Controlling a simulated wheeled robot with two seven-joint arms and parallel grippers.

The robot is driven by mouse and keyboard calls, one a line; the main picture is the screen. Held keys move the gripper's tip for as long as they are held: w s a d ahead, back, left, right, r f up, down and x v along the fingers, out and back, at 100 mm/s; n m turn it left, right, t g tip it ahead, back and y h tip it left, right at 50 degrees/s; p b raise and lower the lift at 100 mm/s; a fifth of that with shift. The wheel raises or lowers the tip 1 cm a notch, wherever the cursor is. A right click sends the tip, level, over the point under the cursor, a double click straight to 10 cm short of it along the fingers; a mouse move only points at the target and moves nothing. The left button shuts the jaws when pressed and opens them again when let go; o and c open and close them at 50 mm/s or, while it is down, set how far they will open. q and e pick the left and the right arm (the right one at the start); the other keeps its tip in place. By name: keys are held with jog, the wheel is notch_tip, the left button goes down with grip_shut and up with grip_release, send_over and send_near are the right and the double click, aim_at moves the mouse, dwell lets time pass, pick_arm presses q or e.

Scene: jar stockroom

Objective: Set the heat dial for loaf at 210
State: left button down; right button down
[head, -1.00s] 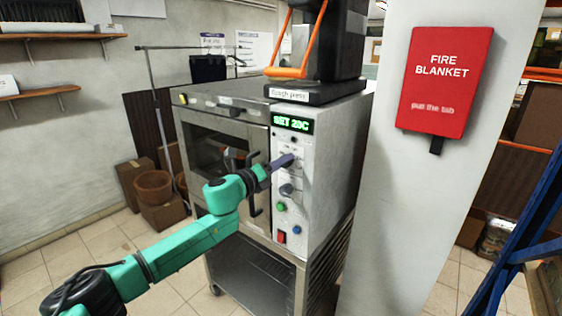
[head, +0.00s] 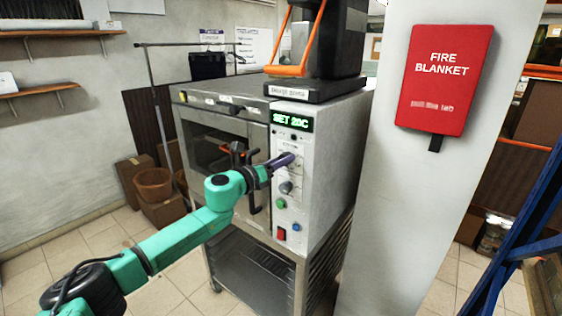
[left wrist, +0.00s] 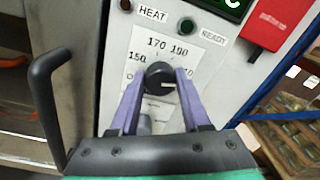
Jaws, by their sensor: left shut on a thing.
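The oven (head: 228,150) has a control panel (head: 309,165) on its right side. A lit green display (head: 292,121) at its top reads SET 20C. The dark round heat dial (left wrist: 160,76) sits on a white scale plate (left wrist: 183,48), with the numbers 150, 170 and what looks like 190 visible. A pale mark shows on the dial's lower right face; I cannot tell its exact value. My left gripper (head: 288,160) is at the upper dial in the head view. In the left wrist view its purple fingers are closed on the dial's two sides. My right gripper is out of view.
A second dial (head: 286,187), a green button (head: 281,204) and a red switch (head: 281,234) lie below on the panel. The oven door handle (left wrist: 45,100) stands out left of my fingers. A pillar with a red fire blanket box (head: 445,80) stands to the right.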

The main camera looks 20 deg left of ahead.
pick_arm(q)
jog(key=shift+f, duration=0.1)
jog(key=shift+c, duration=1.8)
grip_release()
jog(key=b+v, duration=0.6)
jog(key=v, duration=0.8)
jog(key=shift+s, duration=0.2)
jog(key=shift+a, duration=0.1)
